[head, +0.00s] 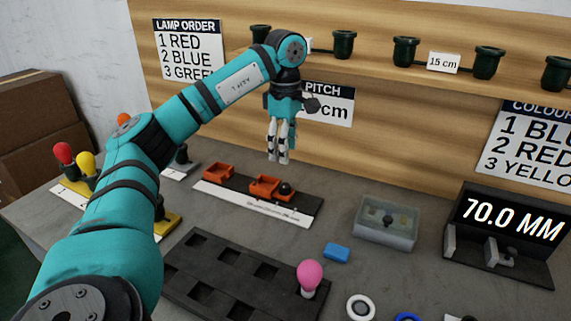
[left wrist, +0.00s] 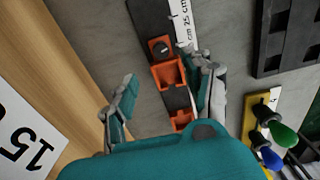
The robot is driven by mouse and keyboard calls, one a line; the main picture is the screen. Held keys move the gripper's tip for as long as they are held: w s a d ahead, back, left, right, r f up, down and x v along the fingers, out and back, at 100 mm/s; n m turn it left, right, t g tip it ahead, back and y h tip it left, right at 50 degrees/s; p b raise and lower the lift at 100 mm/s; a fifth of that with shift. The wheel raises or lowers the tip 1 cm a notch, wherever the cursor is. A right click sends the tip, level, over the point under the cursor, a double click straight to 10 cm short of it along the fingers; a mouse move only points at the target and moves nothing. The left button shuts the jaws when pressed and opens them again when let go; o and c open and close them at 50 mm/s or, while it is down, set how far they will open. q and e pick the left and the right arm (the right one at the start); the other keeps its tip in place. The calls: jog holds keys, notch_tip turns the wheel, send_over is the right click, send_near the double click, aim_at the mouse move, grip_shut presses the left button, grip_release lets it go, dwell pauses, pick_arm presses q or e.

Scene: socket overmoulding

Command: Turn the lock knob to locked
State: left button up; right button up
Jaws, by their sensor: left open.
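A dark round knob (head: 285,188) sits at the right end of the orange holder (head: 264,186) on a black rail with a white scale (head: 250,206). In the left wrist view the knob (left wrist: 159,46) shows from above, at the end of the orange block (left wrist: 168,74). Its lock setting cannot be read. A second orange holder (head: 218,172) is at the rail's left end. My left gripper (head: 278,160) points down, open and empty, above and behind the rail. In the wrist view its fingers (left wrist: 168,72) are spread on either side of the orange block, apart from the knob. My right gripper is not in view.
A black tray (head: 215,250) with square pockets and a pink bulb (head: 309,274) lies in front. A grey box (head: 386,222), blue block (head: 336,252) and 70.0 MM gauge (head: 511,219) stand to the right. A wooden board with a shelf (head: 380,56) rises behind.

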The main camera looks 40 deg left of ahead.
pick_arm(q)
jog(key=shift+r, duration=0.7)
